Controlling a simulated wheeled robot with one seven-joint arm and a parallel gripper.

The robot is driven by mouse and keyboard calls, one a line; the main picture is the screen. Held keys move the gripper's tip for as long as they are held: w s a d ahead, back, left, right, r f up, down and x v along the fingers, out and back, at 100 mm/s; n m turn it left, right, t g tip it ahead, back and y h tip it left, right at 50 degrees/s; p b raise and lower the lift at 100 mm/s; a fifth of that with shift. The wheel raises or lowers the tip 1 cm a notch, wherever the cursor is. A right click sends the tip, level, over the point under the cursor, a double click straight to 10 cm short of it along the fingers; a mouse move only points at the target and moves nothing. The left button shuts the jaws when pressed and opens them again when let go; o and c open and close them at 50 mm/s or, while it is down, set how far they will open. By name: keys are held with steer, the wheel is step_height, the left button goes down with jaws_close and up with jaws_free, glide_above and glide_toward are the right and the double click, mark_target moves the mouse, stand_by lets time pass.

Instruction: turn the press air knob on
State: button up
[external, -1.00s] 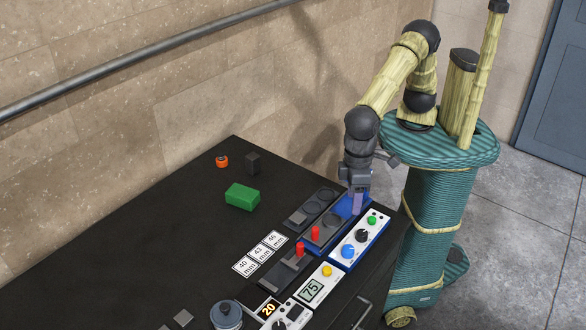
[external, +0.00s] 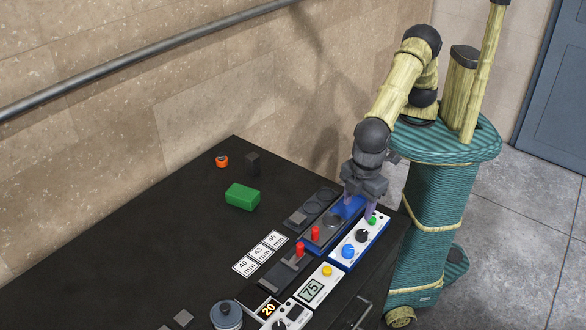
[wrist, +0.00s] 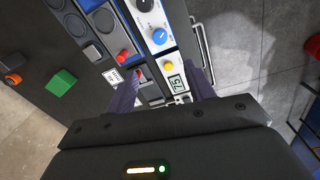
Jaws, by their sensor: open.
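A white control panel (external: 343,253) with blue sides stands at the table's right edge. It carries a green button (external: 372,220), a black knob (external: 362,236) and a blue knob (external: 348,251). The blue knob (wrist: 159,36) and part of the black knob (wrist: 145,5) show at the top of the wrist view. I cannot read which knob is the press air one. My gripper (external: 360,208) is open and empty above the panel's far end, with one finger near the green button. Its fingers also show in the wrist view (wrist: 163,88).
A blue-based press with a red handle (external: 315,233) stands left of the panel. Another red-handled unit (external: 299,249), a 75 display (external: 312,289) and a yellow button (external: 326,270) are nearer the camera. A green block (external: 242,196) lies farther left. The table's left part is mostly clear.

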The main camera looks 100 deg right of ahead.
mark_target(349, 248)
steer(key=f+p, duration=0.1)
steer(key=f, duration=0.4)
steer(key=f+p, duration=0.1)
steer(key=f, duration=0.5)
steer(key=d+f+p, duration=0.1)
steer(key=f+p, duration=0.1)
steer(key=f, duration=0.4)
steer(key=shift+w, duration=0.3)
